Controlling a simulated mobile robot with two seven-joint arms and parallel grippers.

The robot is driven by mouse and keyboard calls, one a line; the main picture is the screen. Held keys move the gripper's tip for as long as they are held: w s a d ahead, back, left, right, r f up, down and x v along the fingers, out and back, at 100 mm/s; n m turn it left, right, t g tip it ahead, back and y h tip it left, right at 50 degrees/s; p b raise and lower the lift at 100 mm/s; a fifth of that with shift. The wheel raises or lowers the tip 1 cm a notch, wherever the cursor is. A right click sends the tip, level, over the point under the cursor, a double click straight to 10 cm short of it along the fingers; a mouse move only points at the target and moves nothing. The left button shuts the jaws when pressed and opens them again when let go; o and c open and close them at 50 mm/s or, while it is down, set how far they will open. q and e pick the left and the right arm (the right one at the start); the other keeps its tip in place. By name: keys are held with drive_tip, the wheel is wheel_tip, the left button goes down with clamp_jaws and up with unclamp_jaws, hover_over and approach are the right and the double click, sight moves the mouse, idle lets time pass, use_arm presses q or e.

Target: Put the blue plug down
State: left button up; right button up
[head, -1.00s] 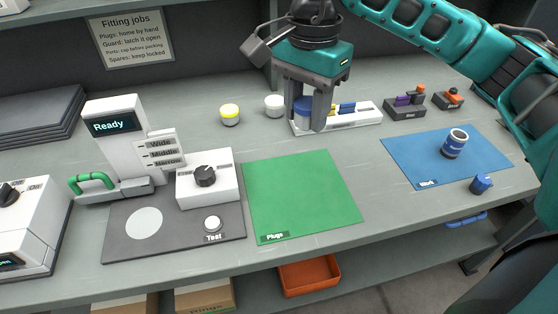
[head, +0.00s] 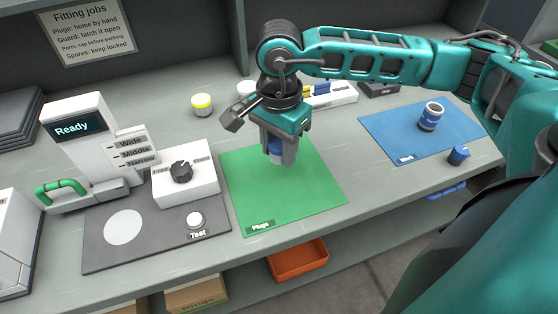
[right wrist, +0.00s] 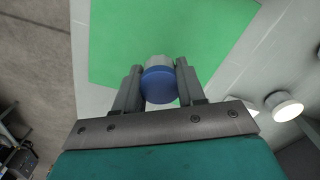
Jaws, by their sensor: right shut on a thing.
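My right gripper (head: 279,158) is over the upper middle of the green mat (head: 310,190) labelled "Plugs". It points down and is shut on the blue plug (head: 275,149). In the right wrist view the plug (right wrist: 158,86) sits between the two fingers, with a pale grey end facing the green mat (right wrist: 115,50). The fingers partly hide the plug in the head view. I cannot tell whether its lower end touches the mat. My left gripper is not in view.
The green mat is otherwise bare. A tester with a knob (head: 181,171) stands left. A yellow-topped cap (head: 202,105) is behind.

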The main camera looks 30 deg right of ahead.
sight(279, 163)
wheel_tip(279, 163, down, 4)
drive_tip(key=shift+f, duration=0.1)
drive_tip(key=shift+f, duration=0.15)
drive_tip(key=shift+f+b, duration=0.35)
drive_tip(key=shift+b, duration=0.2)
drive_tip(key=o, duration=0.9)
drive_tip(key=shift+o, duration=1.3)
drive_tip(key=shift+r, duration=0.1)
